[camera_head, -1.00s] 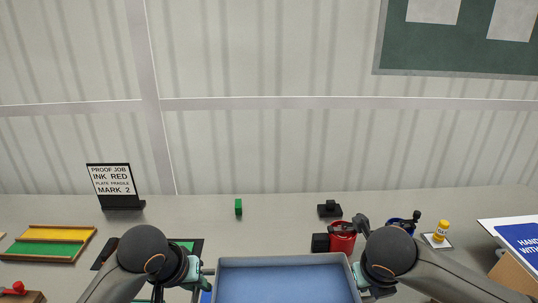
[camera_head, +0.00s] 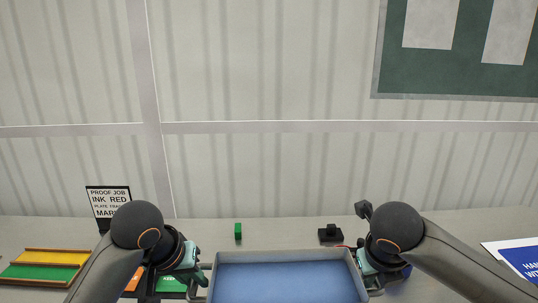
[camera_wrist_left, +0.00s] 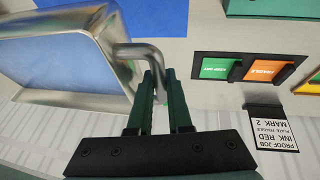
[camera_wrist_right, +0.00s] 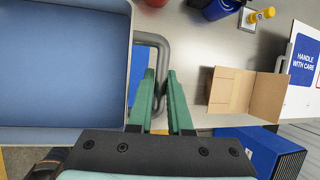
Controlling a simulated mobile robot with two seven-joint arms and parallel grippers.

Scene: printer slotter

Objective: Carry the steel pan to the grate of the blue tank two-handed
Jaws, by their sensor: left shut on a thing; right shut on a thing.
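The steel pan (camera_head: 288,256), a shallow rectangular tray with a metal rim and bluish inside, is at the bottom centre of the head view, its near part cut off. My left gripper (camera_head: 200,278) is shut on its left bar handle, which shows in the left wrist view (camera_wrist_left: 143,50). My right gripper (camera_head: 368,275) is shut on the right handle, seen in the right wrist view (camera_wrist_right: 157,42). The pan appears held above the table. A blue box with a dark slatted face (camera_wrist_right: 262,155), low in the right wrist view, may be the blue tank; I cannot be sure.
On the table are a sign (camera_head: 108,198), a yellow-green tray (camera_head: 45,266), green and orange pads (camera_wrist_left: 240,68), a green block (camera_head: 238,231) and a black stamp-like block (camera_head: 331,234). An open cardboard box (camera_wrist_right: 240,92) stands right of my right gripper.

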